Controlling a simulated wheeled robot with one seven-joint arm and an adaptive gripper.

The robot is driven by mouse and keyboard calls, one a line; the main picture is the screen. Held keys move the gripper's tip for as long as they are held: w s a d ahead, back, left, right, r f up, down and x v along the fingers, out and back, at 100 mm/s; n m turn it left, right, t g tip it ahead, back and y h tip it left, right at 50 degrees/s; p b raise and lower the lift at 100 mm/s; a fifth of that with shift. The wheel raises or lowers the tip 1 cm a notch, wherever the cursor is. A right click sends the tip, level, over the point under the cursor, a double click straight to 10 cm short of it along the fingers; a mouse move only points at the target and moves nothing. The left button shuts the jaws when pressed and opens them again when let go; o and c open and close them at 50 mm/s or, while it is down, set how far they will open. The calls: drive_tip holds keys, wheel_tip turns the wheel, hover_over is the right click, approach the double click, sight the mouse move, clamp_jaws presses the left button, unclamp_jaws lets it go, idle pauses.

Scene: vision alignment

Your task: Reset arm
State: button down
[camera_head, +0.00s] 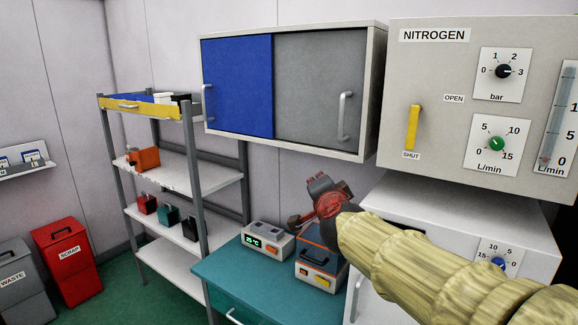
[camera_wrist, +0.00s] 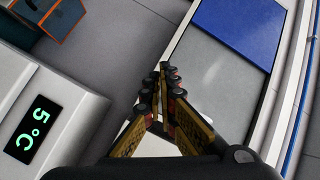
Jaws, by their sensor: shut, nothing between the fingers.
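My gripper (camera_head: 296,221) shows in the head view at the end of my arm, which reaches in from the lower right in a pale yellow ribbed cover. It is above the teal bench and in front of the wall, near two small devices. In the wrist view my gripper (camera_wrist: 163,72) has its black and yellow fingers together, with nothing between them. The fingers hide part of what lies behind them.
A device with a green display (camera_head: 254,242) and an orange-topped box (camera_head: 318,262) stand on the teal bench (camera_head: 225,268) below my gripper. A cabinet with a blue door (camera_head: 238,85) hangs above. The nitrogen panel (camera_head: 435,75) is at right, shelves (camera_head: 185,172) at left.

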drive_tip(key=s+a+f+n+g+y+b, duration=0.25)
drive_tip(key=s+f+n+g, duration=0.55)
drive_tip(key=s+f, duration=0.85)
drive_tip(key=s+d+f+n+g+h+b, duration=0.1)
drive_tip(key=s+d+f+b, duration=0.1)
drive_tip(key=s+d+f, duration=0.2)
drive_tip(key=s+d+f+n+g+h+b, duration=0.1)
drive_tip(key=s+d+f, duration=0.4)
drive_tip(key=s, duration=0.6)
drive_tip(key=s+d+f+n+h+b, duration=0.1)
drive_tip(key=s+d+f+b, duration=0.2)
drive_tip(key=s+d+f, duration=0.2)
drive_tip(key=s+f, duration=0.2)
drive_tip(key=s, duration=0.1)
drive_tip(key=shift+g, duration=0.4)
drive_tip(key=c, duration=2.6)
unclamp_jaws()
drive_tip(key=shift+w+r, duration=0.1)
